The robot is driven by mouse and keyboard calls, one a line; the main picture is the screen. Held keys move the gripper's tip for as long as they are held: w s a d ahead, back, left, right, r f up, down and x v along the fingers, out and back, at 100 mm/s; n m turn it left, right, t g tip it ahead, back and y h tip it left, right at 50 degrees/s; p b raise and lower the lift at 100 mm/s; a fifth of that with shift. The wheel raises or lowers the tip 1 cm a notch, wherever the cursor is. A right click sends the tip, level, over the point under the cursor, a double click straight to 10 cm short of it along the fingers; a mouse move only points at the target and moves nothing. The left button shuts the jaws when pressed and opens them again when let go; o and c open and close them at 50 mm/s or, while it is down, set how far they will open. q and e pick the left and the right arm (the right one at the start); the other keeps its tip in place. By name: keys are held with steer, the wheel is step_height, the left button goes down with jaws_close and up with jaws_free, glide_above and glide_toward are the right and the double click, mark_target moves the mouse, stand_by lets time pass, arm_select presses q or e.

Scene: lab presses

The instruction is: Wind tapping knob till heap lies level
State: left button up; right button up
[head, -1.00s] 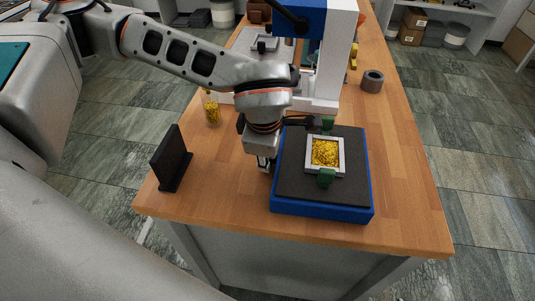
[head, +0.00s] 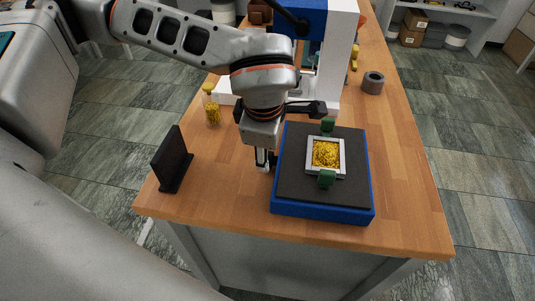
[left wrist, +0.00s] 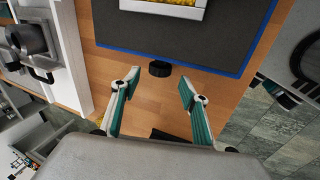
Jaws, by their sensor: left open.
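A blue-edged box (head: 322,210) with a dark grey top stands on the wooden table. A pale square frame (head: 311,170) on it holds a yellow granular heap (head: 326,153); green blocks (head: 327,179) sit at its near and far sides. A black knob (left wrist: 159,69) sticks out from the box's side in the left wrist view; in the head view my arm and the box hide most or all of it. My left gripper (head: 264,161) is open beside the box's left side. In the left wrist view its fingertips (left wrist: 160,81) are spread to either side of the knob, just short of it.
A black upright plate (head: 172,160) stands at the left table edge. The table's right front is clear.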

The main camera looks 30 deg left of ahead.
arm_select(q)
steer(key=v, duration=0.7)
steer(key=shift+r, duration=0.2)
steer(key=shift+s, duration=0.15)
